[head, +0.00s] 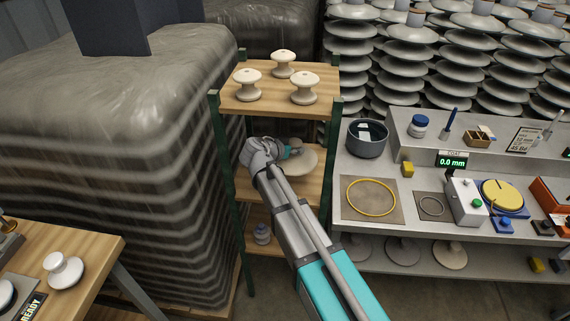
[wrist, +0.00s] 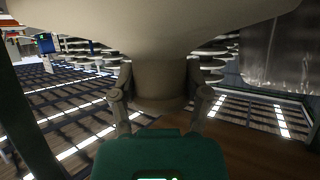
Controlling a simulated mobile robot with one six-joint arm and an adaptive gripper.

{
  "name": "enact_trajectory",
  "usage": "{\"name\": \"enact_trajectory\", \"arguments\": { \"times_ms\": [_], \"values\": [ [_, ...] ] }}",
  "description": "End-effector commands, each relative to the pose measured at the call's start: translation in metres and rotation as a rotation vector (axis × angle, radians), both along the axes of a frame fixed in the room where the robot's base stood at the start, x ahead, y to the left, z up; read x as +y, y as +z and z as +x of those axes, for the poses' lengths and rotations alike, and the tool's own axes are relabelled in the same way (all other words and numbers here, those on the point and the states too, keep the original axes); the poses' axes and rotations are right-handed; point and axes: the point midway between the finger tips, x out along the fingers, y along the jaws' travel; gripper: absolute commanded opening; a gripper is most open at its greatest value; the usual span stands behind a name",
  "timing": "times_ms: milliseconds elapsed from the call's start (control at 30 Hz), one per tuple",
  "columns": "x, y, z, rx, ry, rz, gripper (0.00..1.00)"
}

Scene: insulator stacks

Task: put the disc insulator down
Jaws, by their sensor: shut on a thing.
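The disc insulator (head: 303,162) is pale, with a wide round plate, and sits at the middle tier of the green-posted shelf rack (head: 315,188). My gripper (head: 293,149) reaches in from the front and is shut on it. In the wrist view, the insulator (wrist: 160,30) fills the top of the picture, and its neck stands between the two fingers (wrist: 160,98). Part of the insulator is hidden by my arm and gripper. I cannot tell whether it touches the shelf board.
Three pale spool-shaped insulators (head: 283,64) stand on the rack's top board, close above my wrist. A jar (head: 262,234) stands on the bottom board. Green posts (head: 328,150) flank the opening. A grey workbench (head: 380,225) is at the right, a wrapped stack (head: 130,120) at the left.

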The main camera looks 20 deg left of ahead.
Motion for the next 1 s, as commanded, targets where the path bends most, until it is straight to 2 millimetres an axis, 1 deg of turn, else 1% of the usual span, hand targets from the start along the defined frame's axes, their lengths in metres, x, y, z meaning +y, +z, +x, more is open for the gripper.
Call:
{"name": "enact_trajectory", "arguments": {
  "times_ms": [167, 700, 833, 1000],
  "values": [
    [0.000, -0.009, 0.000, -0.002, 0.002, -0.002, 0.00],
    [0.001, -0.052, -0.001, -0.002, 0.003, -0.002, 0.00],
    [0.002, -0.058, -0.001, -0.002, 0.003, -0.002, 0.00],
    [0.002, -0.061, -0.001, -0.003, 0.004, -0.002, 0.00]
  ]
}}
